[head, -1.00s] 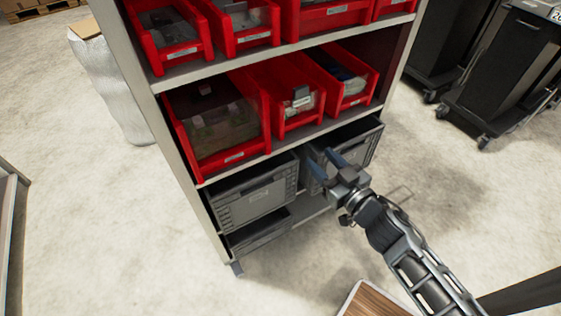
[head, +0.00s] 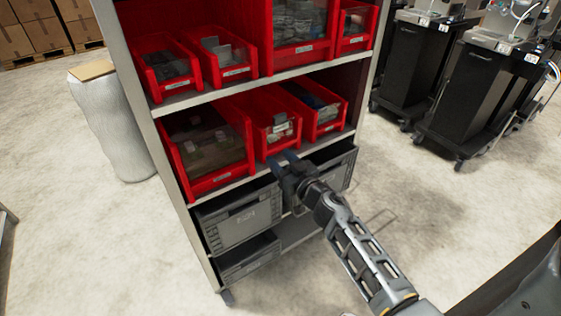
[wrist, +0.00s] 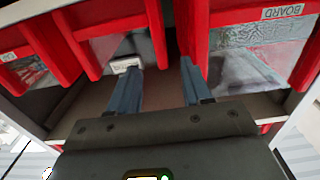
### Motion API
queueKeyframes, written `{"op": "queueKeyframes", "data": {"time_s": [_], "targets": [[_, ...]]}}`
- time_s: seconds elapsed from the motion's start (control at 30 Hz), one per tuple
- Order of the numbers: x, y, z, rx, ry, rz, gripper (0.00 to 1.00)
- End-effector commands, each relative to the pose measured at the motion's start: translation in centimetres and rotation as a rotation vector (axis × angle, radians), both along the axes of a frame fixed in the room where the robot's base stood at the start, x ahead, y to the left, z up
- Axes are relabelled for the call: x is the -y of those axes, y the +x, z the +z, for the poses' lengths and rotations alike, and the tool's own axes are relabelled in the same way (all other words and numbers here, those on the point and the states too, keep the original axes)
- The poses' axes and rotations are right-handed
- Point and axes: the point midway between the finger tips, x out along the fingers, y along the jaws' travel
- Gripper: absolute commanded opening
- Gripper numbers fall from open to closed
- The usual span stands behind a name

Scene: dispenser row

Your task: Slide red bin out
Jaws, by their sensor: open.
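Several red bins stand on the shelf unit (head: 178,98). On its middle shelf are a wide left bin (head: 215,182), a narrow middle bin (head: 273,146) and a right bin (head: 327,127), each with a white label at the front. Which one the task means is not clear. My gripper (head: 284,157) is open and empty, its blue fingers just in front of and below the middle bin's front. In the wrist view my gripper (wrist: 160,72) has its fingers apart, close to red bin walls. Contact cannot be told.
Grey crates, including the left one (head: 238,218), fill the lower shelves; my arm partly covers the right one. More red bins stand on the upper shelf. Black carts (head: 470,95) stand at right. A wrapped white column (head: 110,130) stands at left. The floor in front is clear.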

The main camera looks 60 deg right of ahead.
Motion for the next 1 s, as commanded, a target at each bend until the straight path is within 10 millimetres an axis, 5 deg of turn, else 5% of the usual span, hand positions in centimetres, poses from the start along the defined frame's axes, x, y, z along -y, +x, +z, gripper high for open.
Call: {"op": "queueKeyframes", "data": {"time_s": [0.53,1.0], "targets": [[3.5,5.7,0.0,0.001,0.0,-0.001,0.49],[4.0,6.5,0.0,0.0,0.0,0.0,0.48]]}}
